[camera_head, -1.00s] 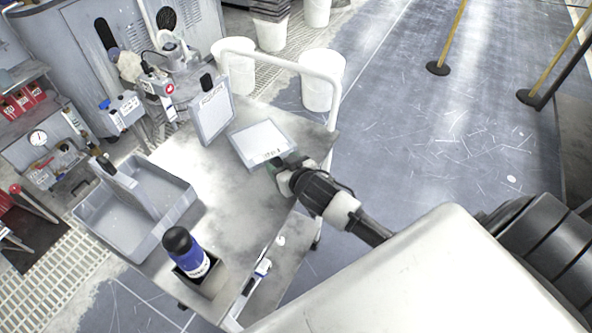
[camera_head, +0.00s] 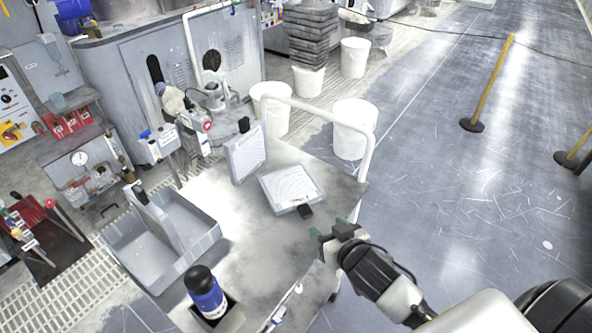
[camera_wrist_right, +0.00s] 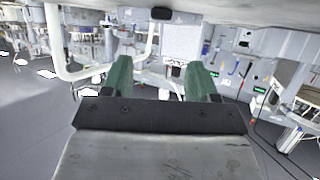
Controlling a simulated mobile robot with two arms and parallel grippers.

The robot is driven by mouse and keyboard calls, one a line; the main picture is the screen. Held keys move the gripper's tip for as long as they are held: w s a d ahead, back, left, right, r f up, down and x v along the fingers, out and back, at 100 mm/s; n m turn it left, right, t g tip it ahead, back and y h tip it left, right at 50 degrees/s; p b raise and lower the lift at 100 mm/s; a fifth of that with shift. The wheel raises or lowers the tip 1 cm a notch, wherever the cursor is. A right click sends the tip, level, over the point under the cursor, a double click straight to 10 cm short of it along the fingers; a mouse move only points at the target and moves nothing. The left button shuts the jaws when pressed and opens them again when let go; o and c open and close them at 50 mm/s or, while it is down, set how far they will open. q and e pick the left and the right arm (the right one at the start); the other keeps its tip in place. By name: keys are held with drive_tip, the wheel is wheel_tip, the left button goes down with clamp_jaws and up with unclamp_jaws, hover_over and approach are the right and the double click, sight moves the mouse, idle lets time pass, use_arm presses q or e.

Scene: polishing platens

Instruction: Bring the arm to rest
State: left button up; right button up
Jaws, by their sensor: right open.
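My right gripper (camera_head: 318,236) is open and empty at the right edge of the metal table (camera_head: 255,235), close to the lying platen but apart from it. Its two green fingers (camera_wrist_right: 160,80) stand wide apart in the right wrist view, with nothing between them. A square pale platen (camera_head: 290,187) with a black handle (camera_head: 306,211) lies flat on the table. Another platen (camera_head: 246,154) stands upright behind it. A third platen (camera_head: 160,222) stands tilted in the grey bin (camera_head: 207,242). My left gripper is not in view.
A blue-and-black bottle (camera_head: 206,291) stands in a holder at the table's front. A white pipe rail (camera_head: 368,140) rises at the table's right edge. White buckets (camera_head: 353,128) stand behind. The floor on the right (camera_head: 450,230) is mostly open, with a yellow post (camera_head: 487,80).

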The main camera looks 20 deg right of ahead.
drive_tip(key=s+a+f+n+g, duration=0.1)
drive_tip(key=s+a+f+g, duration=0.1)
drive_tip(key=s+g, duration=0.5)
drive_tip(key=s+a+f+n+g, duration=0.1)
drive_tip(key=s+a+g, duration=0.15)
drive_tip(key=s, duration=0.85)
wheel_tip(320, 180, down, 26)
drive_tip(key=g, duration=0.2)
drive_tip(key=s+d+f, duration=0.1)
drive_tip(key=s+f, duration=0.7)
drive_tip(key=f, duration=0.2)
drive_tip(key=shift+f, duration=0.4)
drive_tip(key=shift+o, duration=0.5)
drive_tip(key=s+d+f, duration=0.2)
drive_tip(key=s+f, duration=0.3)
drive_tip(key=s, duration=0.3)
drive_tip(key=shift+s+f+g, duration=0.25)
drive_tip(key=shift+s+g, duration=0.05)
drive_tip(key=shift+g, duration=0.15)
drive_tip(key=shift+s+f, duration=0.15)
drive_tip(key=shift+s, duration=0.2)
